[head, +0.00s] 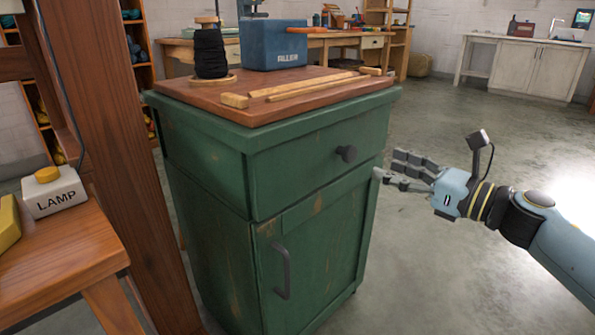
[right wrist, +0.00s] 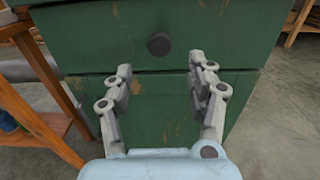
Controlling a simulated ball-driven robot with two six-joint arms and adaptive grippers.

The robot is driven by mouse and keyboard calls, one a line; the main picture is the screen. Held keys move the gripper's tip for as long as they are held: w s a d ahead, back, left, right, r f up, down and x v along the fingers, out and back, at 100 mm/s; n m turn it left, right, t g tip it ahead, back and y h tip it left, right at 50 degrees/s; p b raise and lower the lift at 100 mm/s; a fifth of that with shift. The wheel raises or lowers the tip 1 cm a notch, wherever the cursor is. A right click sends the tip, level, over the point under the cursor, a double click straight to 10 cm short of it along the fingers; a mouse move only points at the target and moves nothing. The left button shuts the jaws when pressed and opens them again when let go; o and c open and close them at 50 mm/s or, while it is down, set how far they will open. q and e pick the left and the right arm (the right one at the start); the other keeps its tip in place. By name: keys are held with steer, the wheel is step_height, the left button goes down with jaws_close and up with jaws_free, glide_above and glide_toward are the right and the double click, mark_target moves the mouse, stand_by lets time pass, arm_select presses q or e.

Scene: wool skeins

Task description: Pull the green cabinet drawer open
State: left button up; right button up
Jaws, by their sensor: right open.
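The green cabinet (head: 300,215) stands in the middle of the head view. Its drawer (head: 310,155) looks shut and has a round dark knob (head: 346,154). Below it is a door with a dark bar handle (head: 282,272). My right gripper (head: 384,166) is open and empty, to the right of the knob and apart from it. In the right wrist view the knob (right wrist: 159,44) lies beyond the two spread fingers (right wrist: 164,78), centred between them and higher in the picture. The drawer front (right wrist: 105,40) shows around it. My left gripper does not show.
On the cabinet top lie a black spool (head: 210,52), a blue box (head: 272,45) and wooden sticks (head: 310,86). A wooden post (head: 120,150) and a table with a lamp button box (head: 54,191) stand at the left. The floor (head: 440,120) right of the cabinet is clear.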

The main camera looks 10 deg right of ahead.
mark_target(353, 153)
steer(key=b+x, duration=0.1)
steer(key=x, duration=0.8)
steer(key=shift+w+a, duration=0.3)
steer(key=shift+w, duration=0.05)
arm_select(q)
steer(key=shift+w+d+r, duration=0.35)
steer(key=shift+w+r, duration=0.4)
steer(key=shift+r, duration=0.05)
arm_select(e)
jaws_close()
